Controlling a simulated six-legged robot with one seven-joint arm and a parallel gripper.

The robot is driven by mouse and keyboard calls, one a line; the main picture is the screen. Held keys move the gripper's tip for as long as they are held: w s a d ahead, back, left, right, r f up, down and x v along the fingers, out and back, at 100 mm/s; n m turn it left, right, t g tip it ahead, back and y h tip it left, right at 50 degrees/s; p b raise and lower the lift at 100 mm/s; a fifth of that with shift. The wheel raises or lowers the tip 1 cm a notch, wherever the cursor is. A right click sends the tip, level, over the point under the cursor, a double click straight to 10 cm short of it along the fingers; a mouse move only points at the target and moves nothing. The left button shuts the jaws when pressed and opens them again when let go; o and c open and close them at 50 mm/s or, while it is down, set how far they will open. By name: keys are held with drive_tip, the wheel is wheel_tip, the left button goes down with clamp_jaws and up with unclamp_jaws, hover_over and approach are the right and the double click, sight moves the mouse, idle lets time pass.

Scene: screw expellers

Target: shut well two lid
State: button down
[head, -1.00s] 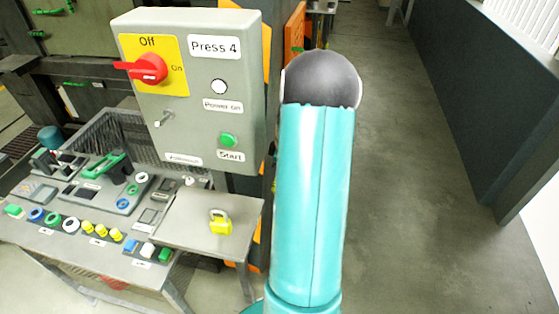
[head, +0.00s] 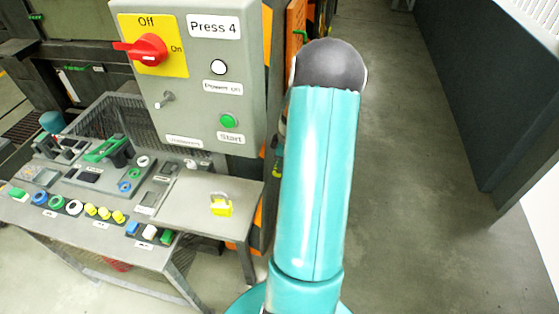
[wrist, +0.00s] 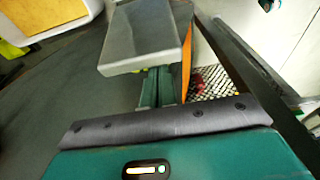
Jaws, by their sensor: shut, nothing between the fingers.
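My gripper (wrist: 157,74) shows in the wrist view as two dark green fingers close together, shut and empty. The fingertips end at or under the lower edge of a pale grey box-like part (wrist: 142,36); I cannot tell whether they touch it. I cannot make out a lid or a numbered well in either view. In the head view my teal arm fills the middle and hides what lies behind it; my gripper does not show there.
In the head view, the grey Press 4 box (head: 194,75) has a red switch (head: 146,50) and green button (head: 229,121). The floor (head: 415,220) right of my arm is clear, up to a dark wall (head: 475,90).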

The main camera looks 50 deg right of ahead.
drive_tip(key=shift+s+d+r+t, duration=0.2)
drive_tip(key=shift+s+d+t, duration=0.2)
drive_tip(key=shift+s, duration=0.25)
drive_tip(key=s+d+f+t+y, duration=0.2)
drive_tip(key=s+t, duration=0.2)
drive_tip(key=s, duration=0.1)
drive_tip(key=s+d+f+t+y, duration=0.2)
drive_tip(key=s+f+t, duration=0.1)
drive_tip(key=s, duration=0.3)
drive_tip(key=s+d+f+t+y, duration=0.2)
drive_tip(key=s+d+f+t, duration=0.1)
drive_tip(key=s+t, duration=0.3)
drive_tip(key=shift+s+d+f, duration=0.1)
drive_tip(key=shift+s+f, duration=0.05)
drive_tip(key=shift+f, duration=0.05)
wheel_tip(320, 180, down, 7)
drive_tip(key=s+d+t, duration=0.1)
drive_tip(key=s, duration=0.1)
drive_tip(key=shift+s+t+y, duration=0.2)
drive_tip(key=shift+t+y, duration=0.1)
